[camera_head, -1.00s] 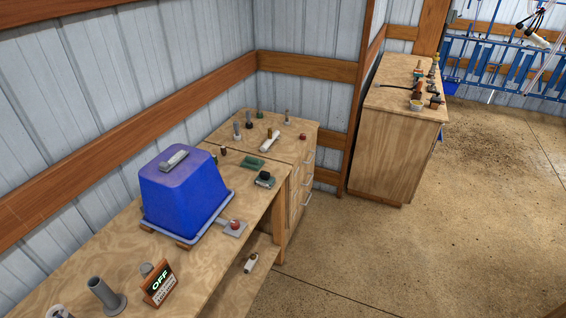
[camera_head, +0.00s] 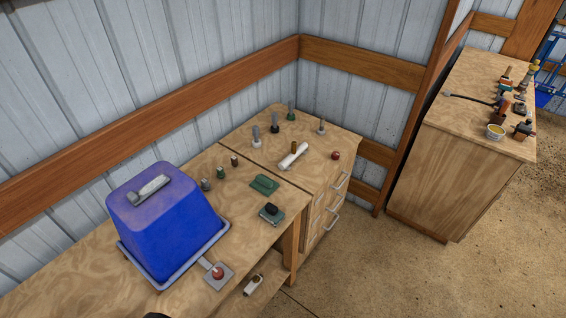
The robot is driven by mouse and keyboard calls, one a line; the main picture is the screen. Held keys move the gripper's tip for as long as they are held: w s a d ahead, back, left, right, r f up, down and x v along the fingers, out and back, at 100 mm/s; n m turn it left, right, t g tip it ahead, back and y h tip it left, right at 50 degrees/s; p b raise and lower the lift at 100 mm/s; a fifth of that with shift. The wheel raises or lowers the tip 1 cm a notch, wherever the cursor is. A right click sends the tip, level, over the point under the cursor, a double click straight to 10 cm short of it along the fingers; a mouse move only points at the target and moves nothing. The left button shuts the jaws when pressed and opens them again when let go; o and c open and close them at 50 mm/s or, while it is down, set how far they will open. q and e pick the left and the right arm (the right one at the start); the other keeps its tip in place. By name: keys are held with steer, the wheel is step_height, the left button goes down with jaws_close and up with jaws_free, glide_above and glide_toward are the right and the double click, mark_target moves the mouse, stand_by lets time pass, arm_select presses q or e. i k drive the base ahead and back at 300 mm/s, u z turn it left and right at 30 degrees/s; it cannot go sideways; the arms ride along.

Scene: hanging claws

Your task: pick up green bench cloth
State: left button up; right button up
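A flat green piece (camera_head: 265,184), which looks like the green bench cloth, lies on the wooden workbench (camera_head: 190,272) near its far right end. A second green item (camera_head: 271,214) with a black object on top lies closer, by the bench's front edge. I cannot tell what that one is. Neither gripper shows. A small dark shape at the bottom edge of the view is too cut off to identify.
A blue bin-shaped cover (camera_head: 165,225) stands on the bench left of the cloth, beside a red button (camera_head: 218,271). A drawer cabinet (camera_head: 332,205) adjoins the bench, with a white roll (camera_head: 293,156) and several small posts. Another cabinet (camera_head: 455,185) stands right; floor between is clear.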

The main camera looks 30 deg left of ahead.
mark_target(265, 186)
steer(key=i, duration=0.75)
steer(key=u, duration=2.35)
